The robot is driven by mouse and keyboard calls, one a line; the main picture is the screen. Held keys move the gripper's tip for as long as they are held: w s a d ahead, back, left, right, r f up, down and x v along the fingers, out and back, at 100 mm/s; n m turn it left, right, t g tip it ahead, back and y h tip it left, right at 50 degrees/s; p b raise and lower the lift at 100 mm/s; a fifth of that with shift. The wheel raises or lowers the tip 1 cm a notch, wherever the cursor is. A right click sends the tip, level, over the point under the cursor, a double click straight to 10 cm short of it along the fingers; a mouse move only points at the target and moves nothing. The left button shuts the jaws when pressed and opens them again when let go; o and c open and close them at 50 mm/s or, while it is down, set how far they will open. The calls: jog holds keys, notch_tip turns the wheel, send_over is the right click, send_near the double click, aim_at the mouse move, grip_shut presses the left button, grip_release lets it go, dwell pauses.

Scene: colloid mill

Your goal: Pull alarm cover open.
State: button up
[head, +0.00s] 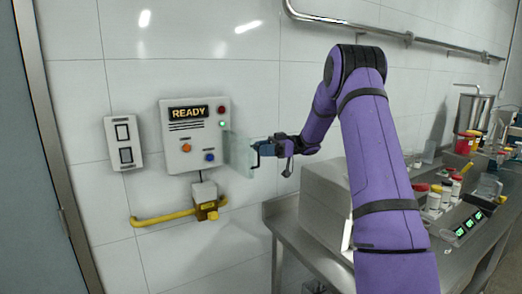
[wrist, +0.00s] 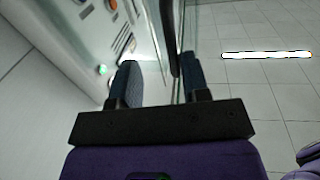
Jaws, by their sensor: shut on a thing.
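The alarm cover (head: 238,154) is a clear, faintly green panel at the right side of the wall control box (head: 177,136). It stands out from the box, with the READY display and buttons uncovered. In the wrist view the clear panel and its dark handle (wrist: 171,40) run up between the fingers. My gripper (head: 256,153) is shut on the cover at its outer right edge; it also shows in the wrist view (wrist: 158,72). The exact contact is partly hidden by the fingers.
A double wall switch (head: 124,143) is left of the box. A yellow pipe with a valve (head: 204,207) is below it. A metal table (head: 285,227) with a grey housing, vials and a green-lit display stands at the right. A door frame (head: 45,120) is at the far left.

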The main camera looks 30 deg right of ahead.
jog(key=v, duration=1)
jog(key=w+a+r+m+t+h, duration=0.3)
jog(key=a+r+t+h, duration=0.25)
jog(key=r, duration=0.35)
jog(key=w+a+r+m+t+h, duration=0.2)
jog(key=w+a+r+t+h, duration=0.15)
jog(key=a+r+t, duration=0.35)
jog(key=s+a+r+m+h, duration=0.1)
jog(key=s+r+m+h, duration=0.35)
jog(key=h, duration=0.25)
jog(key=s+a+f+m+g, duration=0.2)
jog(key=s+a+f+g, duration=0.1)
jog(key=s, duration=0.9)
jog(key=s+a+f+m+g+h, duration=0.1)
jog(key=s+a+f+g, duration=0.3)
jog(key=s, duration=0.9)
jog(key=s+a+f+m+g, duration=0.3)
jog(key=s+a+f, duration=0.3)
jog(key=s, duration=0.7)
jog(key=shift+a+f+g+h, duration=0.3)
jog(key=shift+a+f+g, duration=0.1)
jog(key=shift+f+g, duration=0.35)
